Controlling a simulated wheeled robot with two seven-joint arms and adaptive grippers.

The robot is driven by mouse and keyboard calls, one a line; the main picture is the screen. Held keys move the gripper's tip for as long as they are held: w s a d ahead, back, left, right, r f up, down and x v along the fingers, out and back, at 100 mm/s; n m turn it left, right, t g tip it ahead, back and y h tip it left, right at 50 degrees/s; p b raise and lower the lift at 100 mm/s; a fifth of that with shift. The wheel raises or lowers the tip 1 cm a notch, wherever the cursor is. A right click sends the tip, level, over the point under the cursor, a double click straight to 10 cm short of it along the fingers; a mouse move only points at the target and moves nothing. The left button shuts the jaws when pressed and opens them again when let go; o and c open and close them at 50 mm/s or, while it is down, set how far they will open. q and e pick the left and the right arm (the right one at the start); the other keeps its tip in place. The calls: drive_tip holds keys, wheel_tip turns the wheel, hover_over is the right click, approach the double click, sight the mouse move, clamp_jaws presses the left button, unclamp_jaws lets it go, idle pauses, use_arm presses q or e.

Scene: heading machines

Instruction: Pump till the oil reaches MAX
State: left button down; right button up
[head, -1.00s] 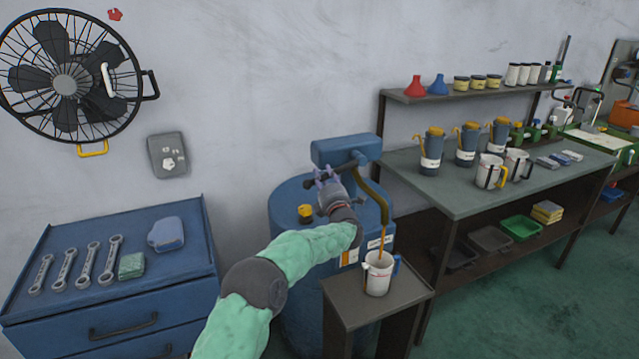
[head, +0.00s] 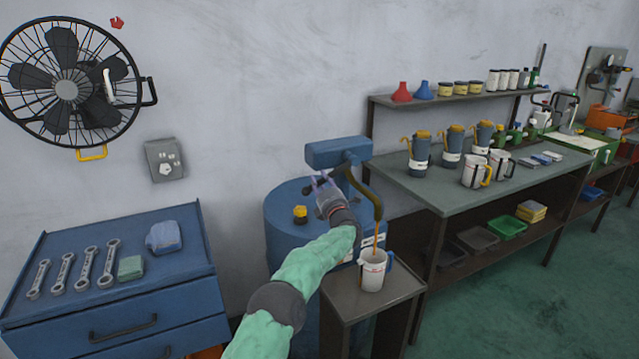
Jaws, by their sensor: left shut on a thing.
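The blue oil drum (head: 285,226) stands against the wall with a blue pump head (head: 338,151) on top. My left gripper (head: 322,186) is at the pump, shut on what looks like the pump handle; the gripper and wrist hide most of it. A brown curved spout (head: 372,200) hangs down from the pump head. A thin stream of amber oil (head: 376,238) runs from it into a white measuring jug (head: 373,272) with a blue handle. The jug stands upright on a small dark stand (head: 345,294). The oil level and the MAX mark are too small to read. My right gripper is not in view.
A blue tool cabinet (head: 120,305) with several wrenches stands at the left. A workbench (head: 430,189) with jugs and cans is at the right, under a shelf (head: 440,99). A yellow cap (head: 300,214) sits on the drum top.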

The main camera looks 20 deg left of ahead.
use_arm(q)
drive_tip(key=shift+f, duration=0.15)
drive_tip(key=c, duration=0.9)
unclamp_jaws()
drive_tip(key=v, duration=1.2)
